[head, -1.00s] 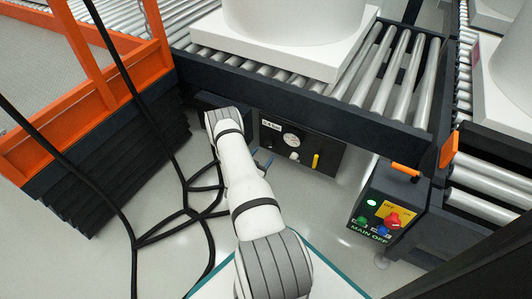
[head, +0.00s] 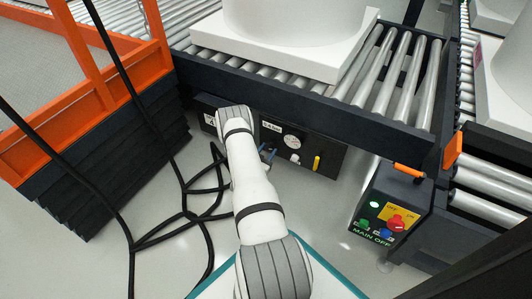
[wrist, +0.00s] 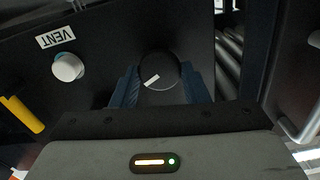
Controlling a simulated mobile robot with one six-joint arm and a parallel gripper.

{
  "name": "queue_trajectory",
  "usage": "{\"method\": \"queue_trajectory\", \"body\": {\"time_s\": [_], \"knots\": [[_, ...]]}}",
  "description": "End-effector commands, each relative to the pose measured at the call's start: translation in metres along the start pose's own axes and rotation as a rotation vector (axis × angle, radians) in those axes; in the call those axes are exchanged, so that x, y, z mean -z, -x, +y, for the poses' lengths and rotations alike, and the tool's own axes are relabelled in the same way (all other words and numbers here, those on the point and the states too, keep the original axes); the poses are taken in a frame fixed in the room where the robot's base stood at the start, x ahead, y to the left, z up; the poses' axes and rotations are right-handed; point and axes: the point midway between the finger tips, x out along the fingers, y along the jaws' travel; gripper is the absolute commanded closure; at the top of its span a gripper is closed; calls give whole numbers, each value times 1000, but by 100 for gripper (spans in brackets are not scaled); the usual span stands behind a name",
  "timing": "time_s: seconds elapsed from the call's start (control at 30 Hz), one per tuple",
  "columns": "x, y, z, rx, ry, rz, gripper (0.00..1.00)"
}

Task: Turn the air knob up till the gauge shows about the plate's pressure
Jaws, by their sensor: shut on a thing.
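The air knob (wrist: 168,66) is black and round with a white pointer mark, seen in the wrist view between the blue fingers of my gripper (wrist: 158,88). The fingers are shut on it from both sides. In the head view my gripper (head: 268,153) reaches the dark panel (head: 325,158) under the conveyor, and the knob is hidden there. The round white gauge (head: 292,141) is on the panel, right of my fingers; its needle is too small to read. A small white plate (head: 271,126) sits up and left of the gauge; it seems to read about 4 bar.
A white VENT knob (wrist: 67,67) and a yellow lever (wrist: 25,112) sit beside the air knob. A roller conveyor (head: 380,75) bears a white tank above the panel. Black hoses (head: 190,215) lie on the floor at left. A control box (head: 385,215) stands at right.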

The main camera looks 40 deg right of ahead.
Motion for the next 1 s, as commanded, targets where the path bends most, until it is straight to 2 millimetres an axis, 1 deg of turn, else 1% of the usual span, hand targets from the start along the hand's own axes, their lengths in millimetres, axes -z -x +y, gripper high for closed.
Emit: {"method": "queue_trajectory", "body": {"time_s": [0.03, 0.17, 0.2, 0.27, 0.53, 0.8, 0.83, 1.0], "knots": [[0, 0, 2, -5, 2, -1, 70], [0, 0, 3, -6, 2, -1, 81], [0, 0, 3, -7, 2, -1, 82], [-1, 0, 4, -7, -6, -1, 82], [-1, 0, 5, -11, -149, -1, 82], [-1, 0, 7, -13, -157, -1, 82], [-1, 0, 7, -14, -157, -1, 58], [-1, 0, 6, -12, -157, -1, 45]]}}
